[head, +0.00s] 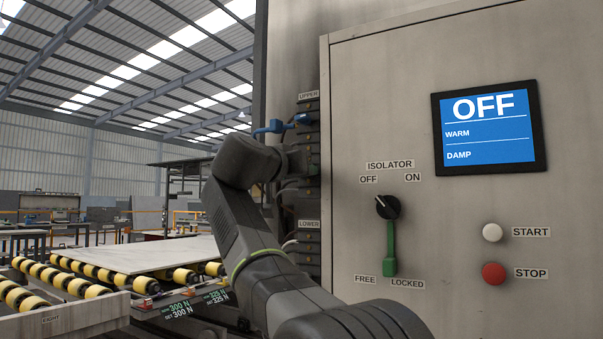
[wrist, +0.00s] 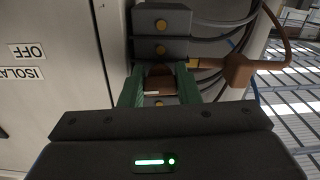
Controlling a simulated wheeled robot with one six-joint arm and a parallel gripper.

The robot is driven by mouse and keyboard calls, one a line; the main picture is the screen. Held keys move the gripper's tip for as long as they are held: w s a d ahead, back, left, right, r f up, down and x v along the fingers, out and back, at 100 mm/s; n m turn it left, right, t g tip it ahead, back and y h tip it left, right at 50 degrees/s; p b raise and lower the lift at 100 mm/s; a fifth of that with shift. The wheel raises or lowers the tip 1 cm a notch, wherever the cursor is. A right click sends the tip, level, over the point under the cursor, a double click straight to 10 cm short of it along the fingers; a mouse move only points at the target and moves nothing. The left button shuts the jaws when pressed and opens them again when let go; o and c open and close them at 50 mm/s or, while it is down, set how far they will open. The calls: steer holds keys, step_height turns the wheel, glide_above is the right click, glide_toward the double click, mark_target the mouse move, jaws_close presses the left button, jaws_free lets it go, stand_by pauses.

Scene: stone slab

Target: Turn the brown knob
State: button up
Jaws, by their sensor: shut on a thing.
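The brown knob (wrist: 161,87) shows in the wrist view between my gripper's green fingers, with a pale mark on it. My gripper (wrist: 158,77) is shut on the knob, one finger on each side. The knob belongs to a column of dark blocks (head: 308,210) on the left side of the cabinet. In the head view my own arm and gripper hide the knob. Its exact turn angle is hard to read because the fingers cover part of it.
A blue handle (head: 280,126) sticks out above my wrist; a brown fitting (wrist: 239,71) with a cable is close by. The cabinet door carries a black isolator knob (head: 387,207), a green lever (head: 390,248), a screen (head: 489,127) reading OFF, and START (head: 492,232) and STOP (head: 493,273) buttons.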

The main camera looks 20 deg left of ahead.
steer(key=o, duration=0.7)
steer(key=s, duration=0.9)
steer(key=s+a, duration=0.1)
steer(key=s, duration=0.3)
steer(key=shift+s+b, duration=0.3)
steer(key=shift+s, duration=0.05)
steer(key=shift+w, duration=0.1)
steer(key=w, duration=0.9)
steer(key=w+d, duration=0.1)
steer(key=w, duration=0.3)
steer(key=shift+w+p, duration=0.3)
steer(key=shift+s, duration=0.1)
